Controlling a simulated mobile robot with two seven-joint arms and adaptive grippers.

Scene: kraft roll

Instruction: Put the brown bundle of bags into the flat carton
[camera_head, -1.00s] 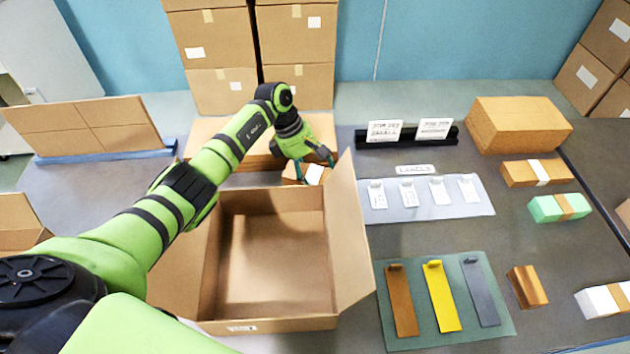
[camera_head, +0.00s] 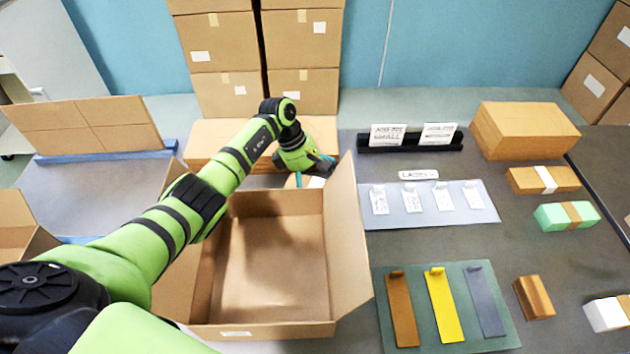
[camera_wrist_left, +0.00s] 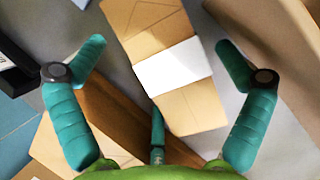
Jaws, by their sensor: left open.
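A brown bundle of bags with a white band (camera_wrist_left: 196,108) lies between the spread teal fingers of my left gripper (camera_wrist_left: 161,58) in the left wrist view. The gripper is open and does not visibly grip it. In the head view the gripper (camera_head: 318,166) is just behind the far wall of the open carton (camera_head: 272,328) and hides most of that bundle, with only its white band (camera_head: 316,182) and a little brown showing. The carton stands open, flaps out, and its visible floor is empty. My left arm crosses over its left side. My right gripper is not in view.
A closed low carton (camera_head: 215,135) lies behind the gripper. To the right are a label sheet (camera_head: 460,215), a green mat (camera_head: 455,344) with coloured strips, another brown bundle with a white band (camera_head: 525,180), a mint bundle (camera_head: 550,218) and a small brown bundle (camera_head: 533,298).

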